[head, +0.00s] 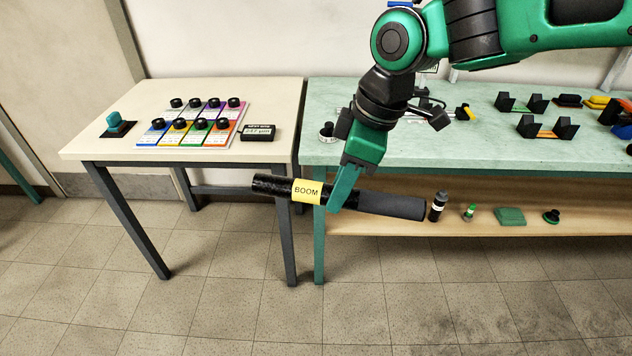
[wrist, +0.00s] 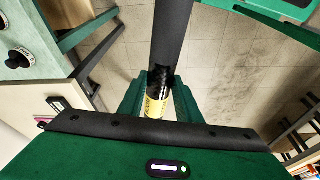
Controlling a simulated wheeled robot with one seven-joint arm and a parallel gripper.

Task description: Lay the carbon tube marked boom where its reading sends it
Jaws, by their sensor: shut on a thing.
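The carbon tube (head: 388,204) is black with a yellow label reading BOOM (head: 307,191). My gripper (head: 343,192) is shut on it just beside the label and holds it roughly level, in the air in front of the green bench. In the wrist view the tube (wrist: 172,38) runs away between the fingers, and part of the yellow label (wrist: 155,105) shows. A small dark box with a display (head: 258,133) sits at the right of the cream table; its display seems to read 217 µm. Cradles with black end blocks (head: 522,104) stand on the green bench.
The cream table (head: 85,150) holds a coloured chart (head: 190,138) with several black knobs and a teal button (head: 116,123). The green bench (head: 480,150) has a lower shelf (head: 600,225) with small bottles and a green pad (head: 509,216). The floor in front is clear.

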